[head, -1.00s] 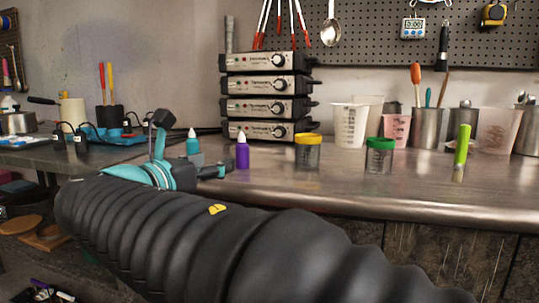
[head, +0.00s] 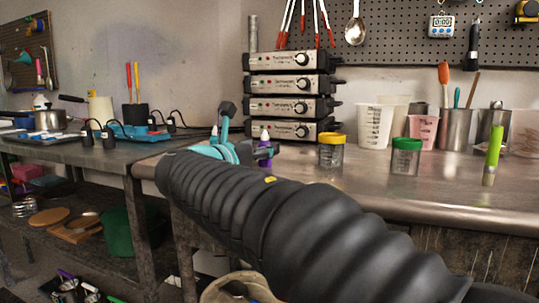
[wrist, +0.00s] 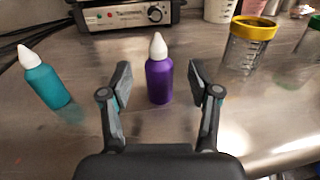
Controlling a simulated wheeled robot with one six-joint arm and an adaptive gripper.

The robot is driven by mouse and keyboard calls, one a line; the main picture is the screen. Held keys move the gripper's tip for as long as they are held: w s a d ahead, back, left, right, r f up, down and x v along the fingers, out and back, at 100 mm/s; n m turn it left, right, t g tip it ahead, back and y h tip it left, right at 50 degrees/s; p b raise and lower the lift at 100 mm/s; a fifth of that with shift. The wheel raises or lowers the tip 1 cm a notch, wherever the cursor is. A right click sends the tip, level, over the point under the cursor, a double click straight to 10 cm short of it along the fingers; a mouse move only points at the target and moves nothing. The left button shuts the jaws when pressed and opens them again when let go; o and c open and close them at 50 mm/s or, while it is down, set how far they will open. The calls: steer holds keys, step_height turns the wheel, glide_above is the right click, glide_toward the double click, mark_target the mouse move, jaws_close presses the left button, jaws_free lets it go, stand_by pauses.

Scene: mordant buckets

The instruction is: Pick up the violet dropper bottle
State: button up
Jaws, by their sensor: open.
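The violet dropper bottle (wrist: 159,78) stands upright on the metal counter, with a white pointed cap. In the wrist view it sits between and just beyond the open fingers of my gripper (wrist: 161,88), with gaps on both sides. In the head view, the violet bottle (head: 265,150) is mostly hidden behind my gripper (head: 268,152); its white tip and a bit of violet show. A teal dropper bottle (wrist: 45,78) with a white cap stands to its left, outside my left finger.
A yellow-lidded jar (wrist: 249,45) stands right of the violet bottle, and a green-lidded jar (head: 406,157) farther right. Stacked grey devices (head: 292,85) stand behind. A green marker (head: 492,160) stands upright farther right on the counter (head: 350,183).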

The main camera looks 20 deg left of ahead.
mark_target(261, 146)
steer(key=shift+x, duration=1.6)
jaws_close()
